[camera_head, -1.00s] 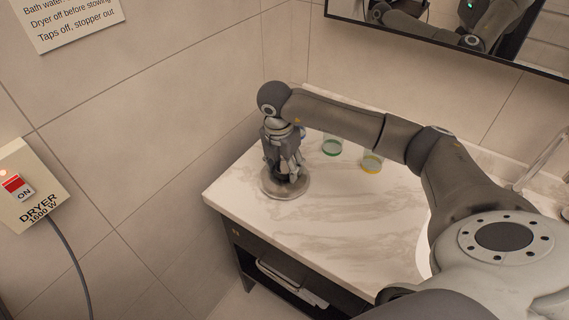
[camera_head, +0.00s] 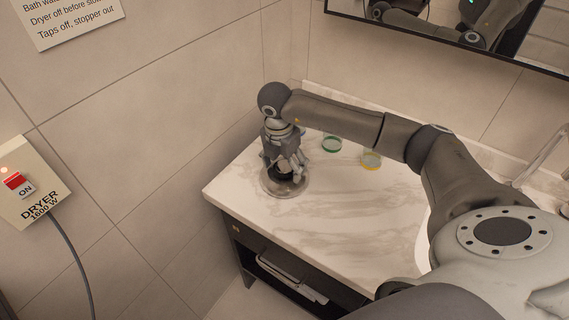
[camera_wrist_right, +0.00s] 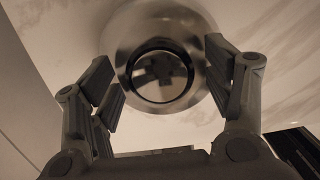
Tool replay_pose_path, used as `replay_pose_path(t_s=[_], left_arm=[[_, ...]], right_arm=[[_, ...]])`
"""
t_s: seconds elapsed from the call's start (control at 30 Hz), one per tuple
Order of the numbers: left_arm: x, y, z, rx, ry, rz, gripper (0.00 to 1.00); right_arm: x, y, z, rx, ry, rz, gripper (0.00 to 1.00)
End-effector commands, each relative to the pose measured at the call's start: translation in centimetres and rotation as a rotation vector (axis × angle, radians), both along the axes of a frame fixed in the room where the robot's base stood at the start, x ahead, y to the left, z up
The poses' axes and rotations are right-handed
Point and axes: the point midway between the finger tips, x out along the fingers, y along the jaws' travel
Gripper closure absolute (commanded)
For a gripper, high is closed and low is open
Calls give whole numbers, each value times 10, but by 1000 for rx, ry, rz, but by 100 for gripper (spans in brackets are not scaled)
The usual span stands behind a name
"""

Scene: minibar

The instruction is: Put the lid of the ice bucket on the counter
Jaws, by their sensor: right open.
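The lid (camera_head: 287,193) is a round, shiny metal disc with a dark knob in its middle. It lies flat on the marble counter (camera_head: 330,215), near the left end. My right gripper (camera_head: 286,172) points down right above it, with its fingers around the knob. In the right wrist view the lid (camera_wrist_right: 160,20) shows between the spread fingers of the right gripper (camera_wrist_right: 162,78), with gaps beside the knob (camera_wrist_right: 160,72). The right gripper is open and holds nothing. The ice bucket cannot be made out. My left gripper is not in view.
A green-banded glass (camera_head: 332,144) and a yellow-banded glass (camera_head: 371,160) stand behind and right of the lid. A basin edge (camera_head: 423,245) is at right, partly behind my arm. A tiled wall is close on the left. The counter's middle front is clear.

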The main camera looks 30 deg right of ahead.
Motion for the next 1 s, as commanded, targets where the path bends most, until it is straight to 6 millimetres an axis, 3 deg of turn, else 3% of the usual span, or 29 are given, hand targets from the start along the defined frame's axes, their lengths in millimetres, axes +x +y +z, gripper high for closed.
replay_pose_path(t_s=[0.17, 0.6, 0.8, 1.0], left_arm=[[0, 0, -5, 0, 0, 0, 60], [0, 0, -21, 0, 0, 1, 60], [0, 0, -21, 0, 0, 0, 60], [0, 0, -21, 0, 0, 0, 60]], right_arm=[[0, 3, 20, 1, -5, 2, 26], [-4, 15, 106, 1, -4, 1, 26], [-6, 16, 120, 1, -2, 1, 26], [-6, 16, 121, 0, -1, 1, 26]])
